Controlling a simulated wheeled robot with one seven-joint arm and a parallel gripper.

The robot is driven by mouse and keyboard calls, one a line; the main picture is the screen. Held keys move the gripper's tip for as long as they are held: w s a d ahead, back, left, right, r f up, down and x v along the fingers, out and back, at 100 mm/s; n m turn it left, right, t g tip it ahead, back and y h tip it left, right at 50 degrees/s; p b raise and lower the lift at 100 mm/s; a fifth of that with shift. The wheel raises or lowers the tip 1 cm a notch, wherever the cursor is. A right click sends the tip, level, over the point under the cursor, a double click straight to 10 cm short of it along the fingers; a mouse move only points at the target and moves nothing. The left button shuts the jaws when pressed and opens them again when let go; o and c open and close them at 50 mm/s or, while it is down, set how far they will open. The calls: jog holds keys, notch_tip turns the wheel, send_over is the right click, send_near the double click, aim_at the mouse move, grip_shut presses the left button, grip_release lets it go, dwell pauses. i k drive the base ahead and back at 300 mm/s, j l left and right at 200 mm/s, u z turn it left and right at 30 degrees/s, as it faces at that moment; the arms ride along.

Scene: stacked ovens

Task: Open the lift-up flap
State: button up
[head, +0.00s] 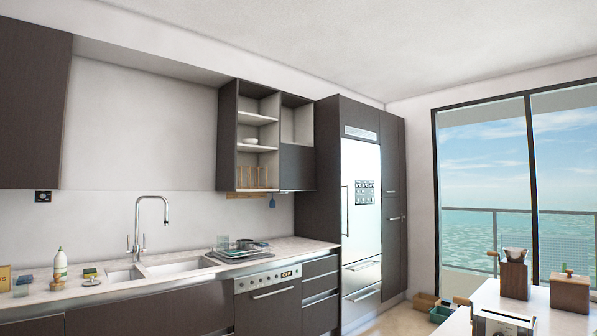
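A dark wall cabinet (226,140) hangs above the counter in the middle. Its left part is open, with shelves holding white bowls (250,140) and glasses (262,177). Its right part has an open compartment above a closed dark panel (297,167). Another dark wall cabinet front (32,105) is shut at the upper left. I cannot tell for sure which of these fronts is the lift-up flap. My gripper and arm are not in view.
A tall fridge unit (361,200) stands at right. A white table (545,318) with wooden boxes is at lower right.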

aim_at(297, 162)
jog(key=i+j+u, duration=0.45)
jog(key=i, duration=0.2)
jog(key=i+j+u, duration=0.1)
jog(key=i+u, duration=0.4)
jog(key=i, duration=1.3)
jog(key=i+l+z, duration=0.15)
jog(key=i+z, duration=0.6)
jog(key=i, duration=0.15)
jog(key=i+z, duration=0.4)
jog(key=i+j+z, duration=0.4)
jog(key=i+l+z, duration=0.2)
jog(key=i, duration=0.8)
jog(key=j, duration=0.1)
